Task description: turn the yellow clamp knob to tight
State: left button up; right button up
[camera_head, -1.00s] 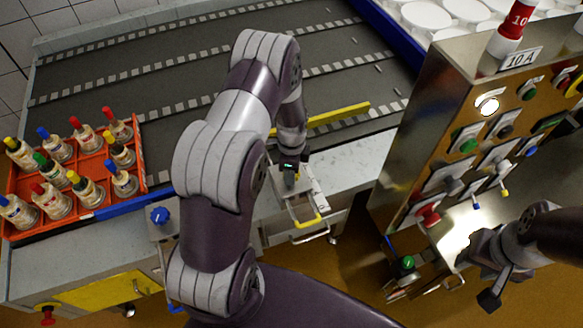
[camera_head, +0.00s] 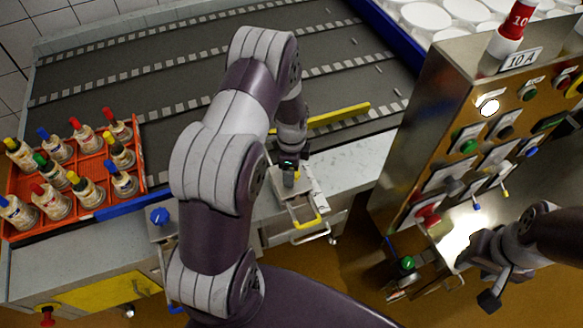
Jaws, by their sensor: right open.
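My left gripper (camera_head: 289,180) points down over a metal clamp plate (camera_head: 306,184) at the conveyor's front edge. The yellow clamp knob itself cannot be made out; the gripper covers the spot above the yellow-marked handle (camera_head: 308,222). The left fingers are too small and dark to tell whether they are open or shut on anything. My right gripper (camera_head: 474,278) is open at the lower right, in front of the control panel and apart from the clamp.
A blue knob (camera_head: 159,216) stands on the left plate and a green knob (camera_head: 407,263) at the right. An orange crate (camera_head: 140,160) of bottles with coloured tops sits on the left. The metal control panel (camera_head: 425,120) rises at the right. A yellow bar (camera_head: 340,115) lies behind my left wrist.

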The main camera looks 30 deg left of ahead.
pick_arm(q)
notch_tip(320, 180, up, 12)
jog(key=b, duration=0.1)
jog(key=shift+f, duration=0.15)
dwell(0.3)
jog(key=s+d+r+n, duration=0.2)
jog(key=s+d+n, duration=0.2)
jog(key=s+n, duration=0.3)
jog(key=s+d+r+n+t, duration=0.1)
jog(key=s+d+r+n, duration=0.2)
jog(key=s+n, duration=0.3)
jog(key=shift+s+d+n, duration=0.35)
jog(key=shift+d+n, duration=0.15)
jog(key=shift+d, duration=0.15)
jog(key=shift+s, duration=0.1)
